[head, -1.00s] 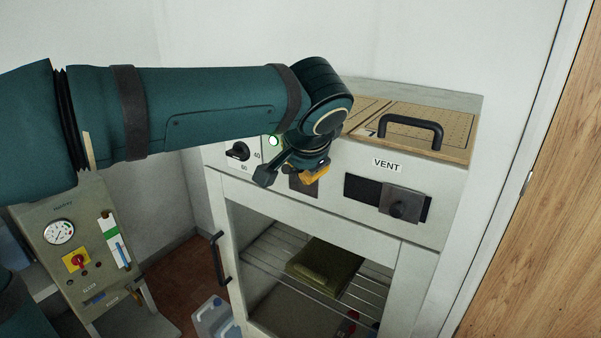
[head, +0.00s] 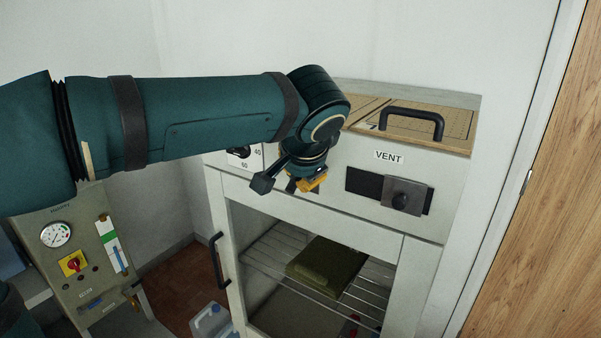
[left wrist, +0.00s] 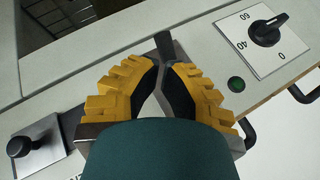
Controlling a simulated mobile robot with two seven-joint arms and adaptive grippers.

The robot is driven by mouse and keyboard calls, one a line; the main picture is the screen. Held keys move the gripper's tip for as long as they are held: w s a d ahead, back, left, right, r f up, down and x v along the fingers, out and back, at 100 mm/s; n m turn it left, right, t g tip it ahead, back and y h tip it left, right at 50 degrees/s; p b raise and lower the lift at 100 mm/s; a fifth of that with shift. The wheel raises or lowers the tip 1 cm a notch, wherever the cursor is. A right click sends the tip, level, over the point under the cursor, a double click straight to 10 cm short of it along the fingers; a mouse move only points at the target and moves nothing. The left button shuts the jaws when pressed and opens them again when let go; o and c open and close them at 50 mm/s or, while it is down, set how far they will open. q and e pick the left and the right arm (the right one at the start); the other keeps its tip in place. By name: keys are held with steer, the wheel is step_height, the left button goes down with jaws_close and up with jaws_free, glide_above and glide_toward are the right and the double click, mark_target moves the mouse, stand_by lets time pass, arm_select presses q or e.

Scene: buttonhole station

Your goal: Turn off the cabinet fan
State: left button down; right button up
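The white cabinet (head: 225,188) has a front panel with a VENT slide, a dial and, between them, a small grey switch plate that my left gripper (head: 310,182) mostly covers. In the left wrist view, my left gripper (left wrist: 163,68) has its yellow fingers close together with a narrow gap at the tips. A dark grey lever-like piece (left wrist: 166,46) shows just beyond the tips; I cannot tell whether they touch it. A green lamp (left wrist: 236,84) beside the dial (left wrist: 266,32) looks dark. No fan label is readable. My right gripper is not in view.
The VENT slide (head: 404,197) is right of my gripper. A black handle (head: 412,121) stands on the cabinet top. A rack below holds a folded green item (head: 327,266). A gauge panel (head: 83,250) stands at left, a wooden door (head: 540,190) at right.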

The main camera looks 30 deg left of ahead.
arm_select(q)
steer(key=shift+r+p, duration=0.55)
steer(key=shift+r, duration=0.2)
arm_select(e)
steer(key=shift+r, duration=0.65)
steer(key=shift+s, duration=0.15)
